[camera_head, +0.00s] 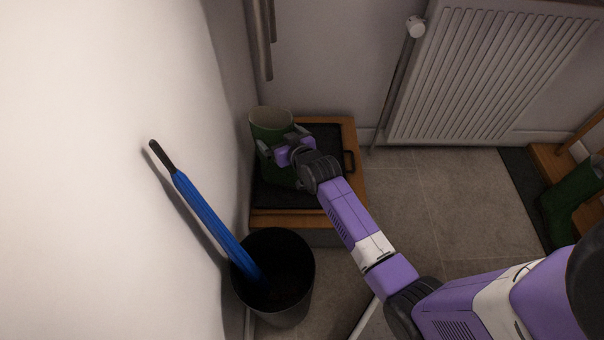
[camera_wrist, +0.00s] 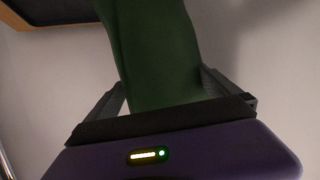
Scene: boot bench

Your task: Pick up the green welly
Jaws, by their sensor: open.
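A green welly (camera_head: 271,127) with a pale inside stands on a black tray (camera_head: 327,140) set on a low wooden bench at the wall. My gripper (camera_head: 277,143) is at the boot's upper shaft, partly covering it. In the wrist view the green shaft (camera_wrist: 155,55) lies between the two fingers of my gripper (camera_wrist: 162,92), one on each side. The gripper is open. I cannot tell whether either finger touches the boot.
A black bin (camera_head: 273,300) with a blue umbrella (camera_head: 210,215) leaning in it stands in front of the bench (camera_head: 285,222). A radiator (camera_head: 480,75) hangs on the back wall. Another green boot (camera_head: 572,200) is at the far right. Grey tiled floor between is clear.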

